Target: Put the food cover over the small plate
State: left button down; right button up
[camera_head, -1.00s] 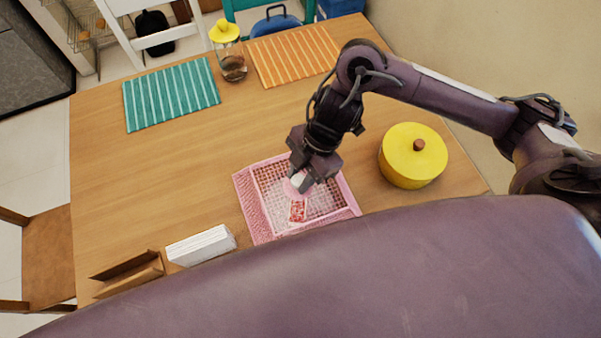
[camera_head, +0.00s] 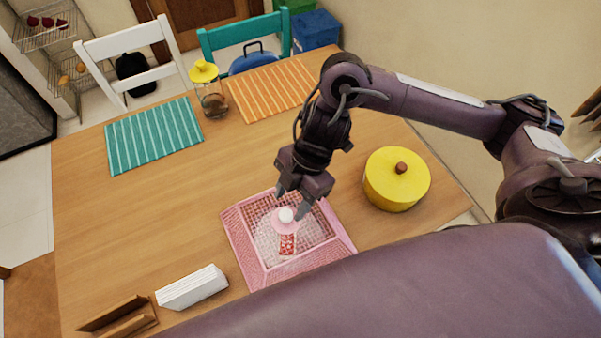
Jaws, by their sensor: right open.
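The food cover (camera_head: 241,243) is a pink mesh square with sloping sides and a white knob on a pink disc on top. It sits on the table's near side. A pale round shape shows faintly through its mesh, perhaps the small plate, with a red and white patterned item by it; the mesh blurs both. My right gripper (camera_head: 291,203) is open and empty, its fingers apart just above and beside the knob. My left gripper is not in view.
A yellow lidded pot (camera_head: 390,185) stands close to the right of the cover. A white block (camera_head: 192,288) and a brown holder (camera_head: 120,318) lie at the front left. A jar (camera_head: 211,98) and two striped mats are at the back. The table's middle left is clear.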

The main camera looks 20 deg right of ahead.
jog(key=s+v, duration=0.1)
jog(key=v, duration=0.7)
jog(key=shift+w+d+r+p, duration=0.15)
jog(key=shift+w+r+p, duration=0.15)
jog(key=shift+w+p, duration=0.2)
jog(key=shift+s+f, duration=0.1)
